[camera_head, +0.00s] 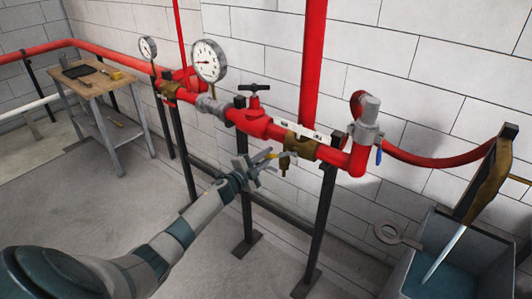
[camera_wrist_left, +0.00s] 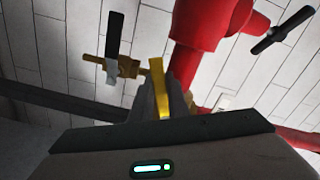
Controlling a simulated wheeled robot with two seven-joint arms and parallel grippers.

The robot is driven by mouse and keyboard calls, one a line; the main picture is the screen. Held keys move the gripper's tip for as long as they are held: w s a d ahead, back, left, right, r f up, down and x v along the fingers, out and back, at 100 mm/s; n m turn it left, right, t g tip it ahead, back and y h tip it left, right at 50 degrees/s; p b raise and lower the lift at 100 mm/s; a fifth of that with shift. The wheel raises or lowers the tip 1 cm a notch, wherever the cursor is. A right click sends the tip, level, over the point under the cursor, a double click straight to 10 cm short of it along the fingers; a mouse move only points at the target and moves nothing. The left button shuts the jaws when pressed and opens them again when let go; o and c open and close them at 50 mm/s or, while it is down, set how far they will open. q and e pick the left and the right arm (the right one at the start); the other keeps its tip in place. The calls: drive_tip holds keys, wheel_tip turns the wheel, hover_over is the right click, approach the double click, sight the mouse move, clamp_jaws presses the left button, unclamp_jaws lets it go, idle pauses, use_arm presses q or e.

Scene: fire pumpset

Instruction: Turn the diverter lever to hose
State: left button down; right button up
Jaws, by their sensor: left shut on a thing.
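The yellow lever (camera_head: 271,154) sits beside the brass valve body (camera_head: 301,149) on the red pipe. My left gripper (camera_head: 266,162) is shut on the yellow lever, just in front of and below the pipe. In the left wrist view the yellow lever (camera_wrist_left: 159,88) stands up between the fingers, which hide part of it. A brass fitting (camera_wrist_left: 122,68) with a black handle (camera_wrist_left: 114,34) shows to its left in that view. A white label strip (camera_head: 298,128) lies along the pipe above the valve. My right gripper is not in view.
A black-handled red valve (camera_head: 253,97) and a pressure gauge (camera_head: 208,61) stand left of the brass body. A blue lever (camera_head: 378,156) and red hose (camera_head: 430,160) are right. Black posts (camera_head: 322,220) hold the pipe. A blue-grey bin (camera_head: 455,262) stands lower right; a workbench (camera_head: 95,85) is far left.

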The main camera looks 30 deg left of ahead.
use_arm(q)
drive_tip(key=d+f+n, duration=0.6)
drive_tip(key=d+n, duration=0.4)
drive_tip(key=n, duration=0.3)
drive_tip(key=shift+s+f, duration=0.3)
drive_tip(key=shift+s, duration=0.15)
drive_tip(key=c, duration=1.7)
unclamp_jaws()
drive_tip(key=shift+s, duration=0.1)
